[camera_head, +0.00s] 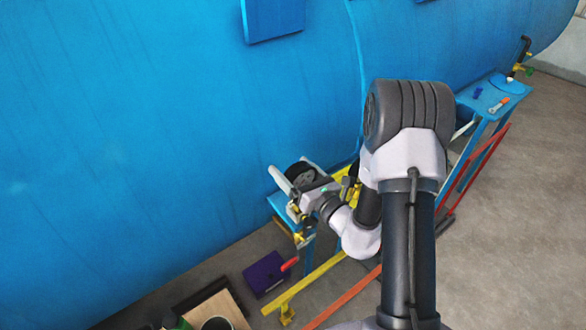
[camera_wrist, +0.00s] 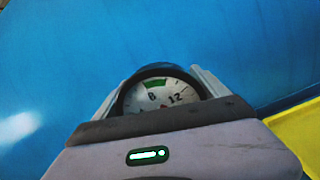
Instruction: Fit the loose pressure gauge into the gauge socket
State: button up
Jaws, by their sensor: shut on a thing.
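The pressure gauge (camera_wrist: 160,92) shows in the wrist view, with a black rim and a pale dial with a green band and the numbers 8 and 12. My gripper (camera_wrist: 160,85) is shut on it, a finger on each side. In the head view the dark round gauge (camera_head: 301,172) is at my gripper (camera_head: 300,183), beside the blue tank and above the near end of the blue stand. The lower part of the gauge is hidden by my gripper. I cannot make out the gauge socket in either view, nor tell whether the gauge touches anything below.
The large blue tank (camera_head: 170,120) fills the left and back. Yellow (camera_head: 305,285) and red rails run below. A purple box (camera_head: 265,273) lies on the floor. A blue shelf (camera_head: 490,98) holds small items at right.

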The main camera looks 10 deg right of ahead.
jog(key=shift+f+b, duration=1.2)
jog(key=shift+f, duration=0.2)
jog(key=o, duration=2)
jog(key=shift+c, duration=0.2)
jog(key=p+v, duration=0.4)
jog(key=v, duration=1.3)
jog(key=shift+s, duration=0.2)
jog(key=shift+d, duration=0.1)
